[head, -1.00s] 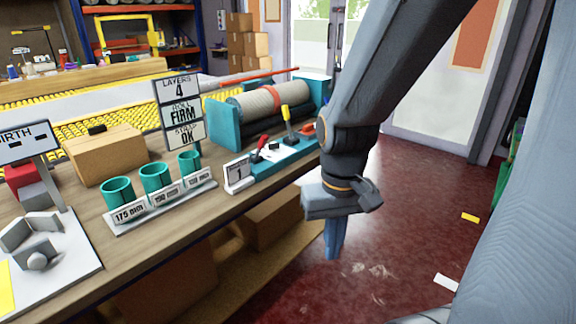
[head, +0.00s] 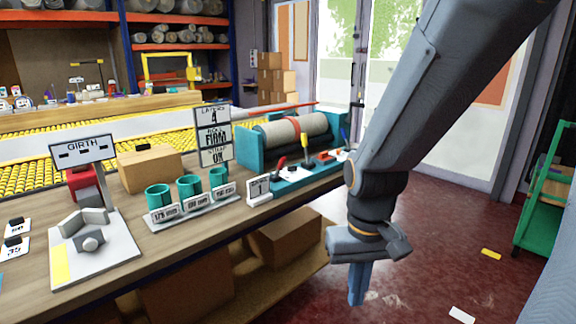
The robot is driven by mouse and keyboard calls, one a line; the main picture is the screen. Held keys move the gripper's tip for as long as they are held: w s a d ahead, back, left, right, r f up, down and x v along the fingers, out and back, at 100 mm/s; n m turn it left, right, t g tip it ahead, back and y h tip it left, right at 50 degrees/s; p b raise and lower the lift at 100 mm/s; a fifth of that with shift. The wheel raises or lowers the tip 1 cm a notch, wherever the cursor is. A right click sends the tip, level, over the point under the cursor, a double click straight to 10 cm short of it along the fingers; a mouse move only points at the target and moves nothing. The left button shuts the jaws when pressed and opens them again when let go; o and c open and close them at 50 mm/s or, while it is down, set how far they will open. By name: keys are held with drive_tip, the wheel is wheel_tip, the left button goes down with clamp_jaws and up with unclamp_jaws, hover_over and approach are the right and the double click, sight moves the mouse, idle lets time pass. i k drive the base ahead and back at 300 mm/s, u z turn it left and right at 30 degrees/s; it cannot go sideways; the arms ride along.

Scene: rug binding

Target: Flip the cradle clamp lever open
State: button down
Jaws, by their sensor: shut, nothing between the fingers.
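The teal cradle (head: 250,150) stands at the far right part of the bench and holds a grey rug roll (head: 273,135) with a red strap (head: 294,128) around it. In front of it is a teal control strip (head: 290,184) with a red-handled lever (head: 281,163) and a yellow-handled lever (head: 304,145), both standing up. I cannot tell which is the clamp lever. My gripper (head: 357,298) is shut and empty, pointing down in front of the bench edge, right of and lower than the levers in the picture.
A layers sign (head: 213,137), teal cups (head: 190,187) on a grey rack and a small number card (head: 259,190) stand left of the strip. A girth gauge plate (head: 120,262) is further left. Boxes (head: 285,237) fill the shelf below. Red floor (head: 430,240) is mostly clear.

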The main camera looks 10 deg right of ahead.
sight(280, 166)
drive_tip(key=u, duration=0.35)
drive_tip(key=i, duration=0.85)
drive_tip(key=z, duration=0.05)
